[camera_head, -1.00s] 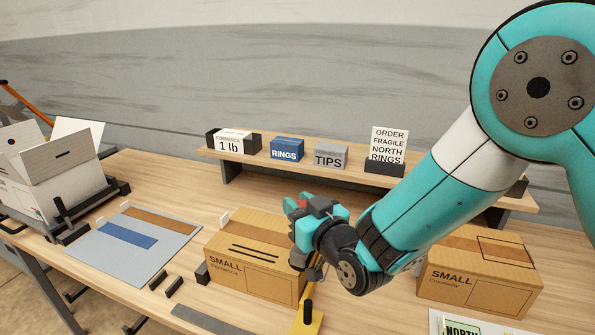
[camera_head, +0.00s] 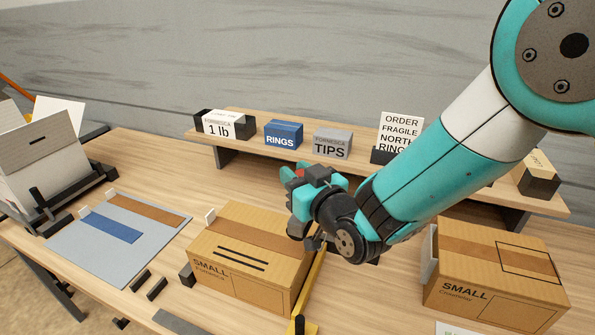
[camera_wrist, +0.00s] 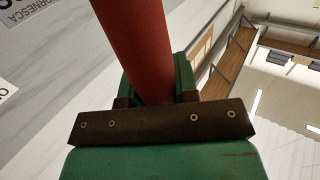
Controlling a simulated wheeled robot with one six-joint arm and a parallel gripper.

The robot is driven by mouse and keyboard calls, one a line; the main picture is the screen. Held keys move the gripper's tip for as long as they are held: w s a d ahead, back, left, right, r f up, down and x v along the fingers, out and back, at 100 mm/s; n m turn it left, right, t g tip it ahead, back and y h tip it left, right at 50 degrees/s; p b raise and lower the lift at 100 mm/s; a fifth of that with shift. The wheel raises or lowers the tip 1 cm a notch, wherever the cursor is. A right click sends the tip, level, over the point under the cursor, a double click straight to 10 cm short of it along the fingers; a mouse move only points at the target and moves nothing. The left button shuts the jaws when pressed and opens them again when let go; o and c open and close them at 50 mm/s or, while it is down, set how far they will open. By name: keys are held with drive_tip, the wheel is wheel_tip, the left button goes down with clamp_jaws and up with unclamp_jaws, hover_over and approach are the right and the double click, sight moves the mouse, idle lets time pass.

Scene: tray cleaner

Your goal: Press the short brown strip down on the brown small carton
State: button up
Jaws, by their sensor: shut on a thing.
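A brown carton marked SMALL (camera_head: 220,275) stands in the middle of the table, with a brown strip (camera_head: 255,236) along its top beside two black lines. A second brown SMALL carton (camera_head: 490,296) stands at the right; a brown strip crosses its top, with a black outlined rectangle. Another brown strip (camera_head: 150,210) lies on the grey-blue mat (camera_head: 75,250) at the left, beside a blue strip (camera_head: 112,227). My gripper (camera_head: 298,176) is above the middle carton's back right corner. It is shut on a red rod-like thing (camera_wrist: 138,40), whose far end is out of the wrist view.
A yellow bar (camera_head: 311,283) runs along the middle carton's right side. Small black blocks (camera_head: 157,289) lie to its left. An open white box (camera_head: 40,160) stands at the far left. A shelf behind holds a blue RINGS box (camera_head: 283,135) and a grey TIPS box (camera_head: 332,144).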

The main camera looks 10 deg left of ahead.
drive_tip(key=shift+s+a, duration=0.1)
drive_tip(key=shift+a, duration=0.1)
drive_tip(key=shift+b, duration=0.45)
wheel_tip(320, 180, down, 5)
drive_tip(key=b, duration=0.5)
drive_tip(key=shift+d+f, duration=0.1)
drive_tip(key=shift+f+b, duration=0.35)
drive_tip(key=shift+b, duration=0.15)
idle(0.3)
idle(0.4)
drive_tip(key=a+p, duration=0.2)
drive_tip(key=p, duration=0.1)
drive_tip(key=shift+a, duration=0.25)
drive_tip(key=shift+f, duration=0.1)
